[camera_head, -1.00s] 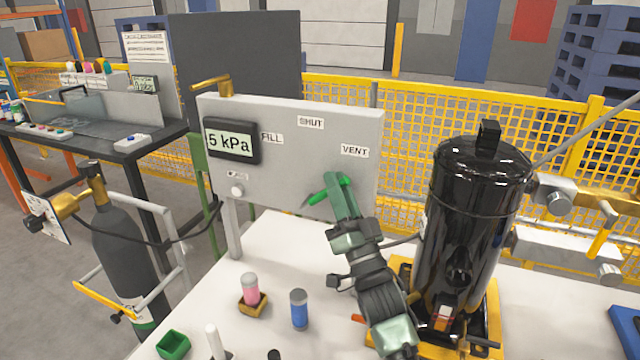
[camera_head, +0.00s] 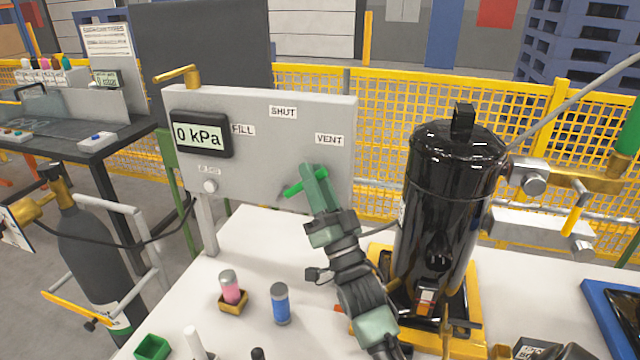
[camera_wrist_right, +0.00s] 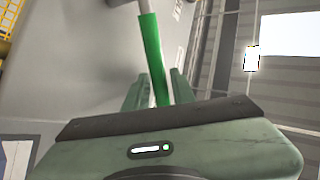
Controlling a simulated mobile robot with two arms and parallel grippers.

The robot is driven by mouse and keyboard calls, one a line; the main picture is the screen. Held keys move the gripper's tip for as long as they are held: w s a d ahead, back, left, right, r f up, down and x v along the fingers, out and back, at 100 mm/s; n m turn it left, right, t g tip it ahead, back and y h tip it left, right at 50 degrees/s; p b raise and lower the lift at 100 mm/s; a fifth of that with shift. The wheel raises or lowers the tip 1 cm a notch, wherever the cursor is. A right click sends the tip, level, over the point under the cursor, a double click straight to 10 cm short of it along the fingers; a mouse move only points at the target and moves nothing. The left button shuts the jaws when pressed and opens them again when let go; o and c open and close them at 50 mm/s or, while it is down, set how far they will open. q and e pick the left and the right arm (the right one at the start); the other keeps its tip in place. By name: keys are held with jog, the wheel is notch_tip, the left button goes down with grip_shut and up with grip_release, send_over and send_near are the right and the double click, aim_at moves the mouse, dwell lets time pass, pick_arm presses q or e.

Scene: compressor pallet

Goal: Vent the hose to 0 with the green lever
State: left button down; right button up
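The grey panel (camera_head: 232,165) carries a gauge (camera_head: 200,136) that reads 0 kPa. Its labels are FILL (camera_head: 243,130), SHUT (camera_head: 283,112) and VENT (camera_head: 329,139). The green lever (camera_head: 291,189) is on the panel's lower right, below VENT. My right gripper (camera_head: 312,178) is at the lever and partly covers it. In the right wrist view the green lever (camera_wrist_right: 151,45) runs between the two fingers (camera_wrist_right: 160,85), which appear closed on it. The lever's pivot is hidden. A dark hose (camera_head: 150,242) runs between the gas cylinder and the panel. My left gripper is not in view.
A black compressor (camera_head: 452,180) stands on a yellow base right of my right arm. A grey gas cylinder (camera_head: 88,245) stands at left.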

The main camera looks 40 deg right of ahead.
jog(key=shift+s+f, duration=0.25)
jog(key=shift+f, duration=0.05)
jog(key=s+a+f, duration=0.1)
jog(key=s+a, duration=0.1)
jog(key=s, duration=1.1)
jog(key=shift+s+f+p, duration=0.15)
jog(key=shift+s+p, duration=0.2)
